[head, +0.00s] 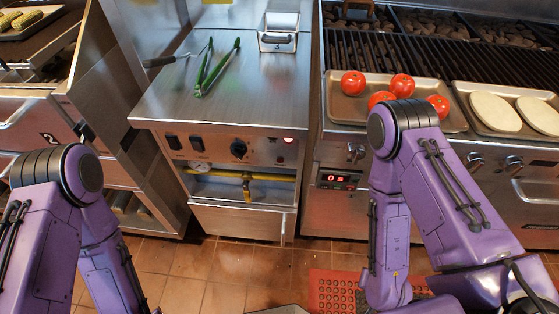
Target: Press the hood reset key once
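A steel control panel (230,147) runs along the front of the middle counter. I cannot tell which of these, if any, is the hood reset key; no label is readable. Both my purple arms show with raised elbows and forearms pointing down, the left at the left edge and the right in front of the grill. Both grippers are out of view.
Green tongs (218,68) and a steel box (278,33) sit on the counter. A tray (341,111) of tomatoes and another tray (463,92) with pale rounds lie on the grill's front. A red digital display (337,179) is below. A red mat (335,290) lies on the tiled floor.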

